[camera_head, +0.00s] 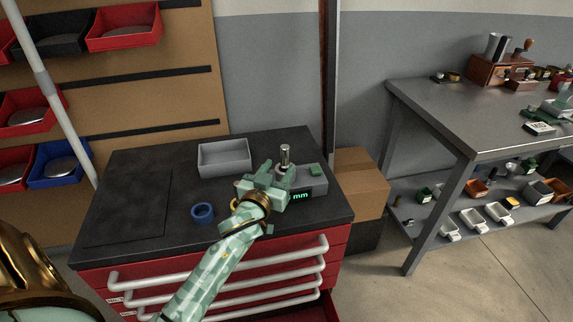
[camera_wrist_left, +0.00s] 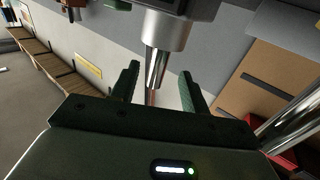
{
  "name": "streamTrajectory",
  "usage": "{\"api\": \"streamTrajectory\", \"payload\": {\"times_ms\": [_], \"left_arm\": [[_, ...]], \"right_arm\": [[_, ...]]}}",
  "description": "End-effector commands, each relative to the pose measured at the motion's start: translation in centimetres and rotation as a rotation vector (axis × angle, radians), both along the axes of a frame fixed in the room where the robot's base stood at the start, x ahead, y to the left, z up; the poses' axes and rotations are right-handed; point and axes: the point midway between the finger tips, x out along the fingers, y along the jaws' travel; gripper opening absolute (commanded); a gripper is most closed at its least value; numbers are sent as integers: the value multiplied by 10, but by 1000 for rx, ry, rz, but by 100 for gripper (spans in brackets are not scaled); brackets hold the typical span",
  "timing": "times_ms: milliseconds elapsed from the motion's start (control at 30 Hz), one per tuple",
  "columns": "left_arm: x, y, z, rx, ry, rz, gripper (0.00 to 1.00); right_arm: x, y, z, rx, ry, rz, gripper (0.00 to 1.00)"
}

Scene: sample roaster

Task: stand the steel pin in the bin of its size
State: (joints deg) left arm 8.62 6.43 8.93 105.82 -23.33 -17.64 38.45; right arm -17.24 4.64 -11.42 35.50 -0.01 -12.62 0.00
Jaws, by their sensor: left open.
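The steel pin (camera_head: 285,153) stands upright in the grey gauge (camera_head: 312,179) on the cart top. It also shows in the left wrist view (camera_wrist_left: 157,66), against a round grey holder. My left gripper (camera_head: 276,171) is open at the gauge, its fingers close to the pin. In the left wrist view the gripper (camera_wrist_left: 161,88) has a finger to each side of the pin's line, with visible gaps. The gauge display shows "mm"; its number is hidden. Red (camera_head: 125,37), black (camera_head: 50,46) and blue (camera_head: 60,177) bins hang on the wall board. My right gripper is out of view.
A grey tray (camera_head: 224,172) and a blue ring (camera_head: 202,213) are on the dark cart top (camera_head: 130,190), whose left part is clear. A cardboard box (camera_head: 358,180) stands right of the cart. A cluttered steel table (camera_head: 450,110) stands farther right.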

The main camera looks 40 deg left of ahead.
Motion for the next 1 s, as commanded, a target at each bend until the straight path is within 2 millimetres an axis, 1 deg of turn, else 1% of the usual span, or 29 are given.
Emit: {"api": "streamTrajectory", "payload": {"times_ms": [200, 300, 400, 567, 600, 667, 700, 767, 1000], "left_arm": [[33, 8, -7, 3, 3, -1, 46], [45, 11, -4, 3, 2, -1, 46], [50, 12, -3, 0, 2, 0, 46], [50, 12, -1, 1, 1, 0, 46], [50, 12, -1, 1, 1, 0, 43], [50, 12, -1, 1, 1, 0, 26], [50, 12, -1, 1, 1, 0, 15], [49, 12, -1, 1, 1, 0, 0], [50, 12, 0, 1, -2, -1, 0]], "right_arm": [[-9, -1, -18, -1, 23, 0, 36], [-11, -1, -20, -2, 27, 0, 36], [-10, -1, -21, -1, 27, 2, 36], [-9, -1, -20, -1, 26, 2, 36], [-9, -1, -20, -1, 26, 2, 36], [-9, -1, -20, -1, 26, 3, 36], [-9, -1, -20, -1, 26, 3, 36], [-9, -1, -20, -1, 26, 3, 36], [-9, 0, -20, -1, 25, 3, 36]]}}
